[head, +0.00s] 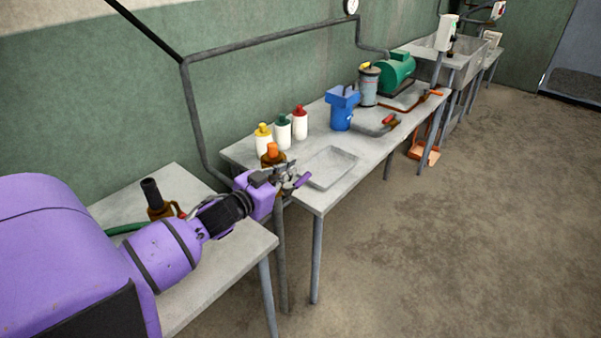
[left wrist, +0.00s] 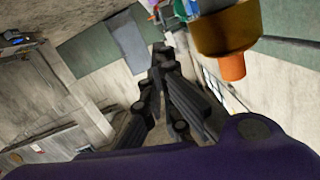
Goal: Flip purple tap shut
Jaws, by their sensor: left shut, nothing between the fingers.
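The purple tap handle (head: 302,180) is a short lever just past the fingers of my left gripper (head: 288,176), by the near corner of the long table. The picture is too small to tell whether they touch. A brass fitting with an orange cap (head: 272,150) stands just behind the gripper. In the left wrist view the brass fitting (left wrist: 226,34) is at the upper right, close to the shut, empty fingers of my left gripper (left wrist: 160,50). The tap's lower part is hidden behind my gripper. My right gripper is out of view.
Bottles with yellow (head: 263,139), green (head: 283,131) and red (head: 300,123) caps stand behind a shallow tray (head: 328,167). A blue container (head: 342,108) is farther along. A dark-topped brass fitting (head: 154,199) stands on the near table. The floor at right is clear.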

